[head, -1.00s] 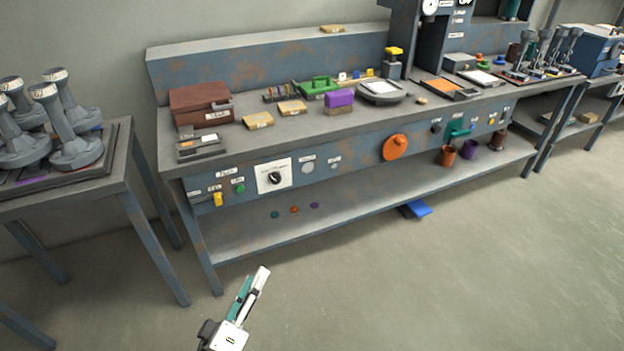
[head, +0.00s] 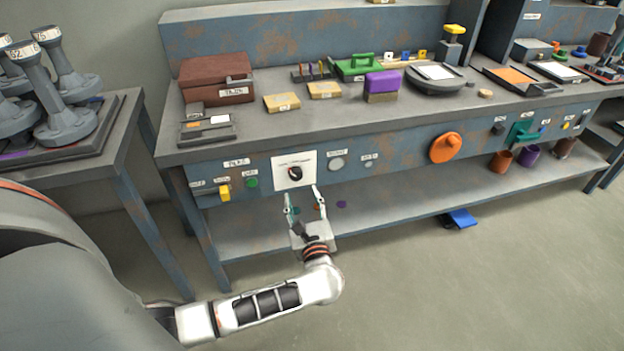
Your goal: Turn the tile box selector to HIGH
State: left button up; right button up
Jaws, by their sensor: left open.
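The tile box selector is a black round knob (head: 295,173) on a white plate (head: 310,161) on the bench's front panel, at the left. The plate's markings are too small to read. The reddish-brown tile box (head: 214,78) stands on the bench top above, with a label on its front. My left gripper (head: 302,191) is open and empty, its two fingers pointing up toward the panel just below the knob. The fingertips look apart from the knob; the exact gap cannot be told. My right gripper is not in view.
A yellow switch (head: 224,191) and a green button (head: 251,183) sit left of the plate; a grey round disc (head: 337,164) sits right of it. An orange wheel (head: 445,147) is farther right. The lower shelf (head: 390,203) is below.

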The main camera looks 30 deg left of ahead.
aim_at(296, 177)
pick_arm(q)
jog(key=x, duration=0.7)
jog(key=shift+a, duration=0.1)
jog(key=c, duration=1.1)
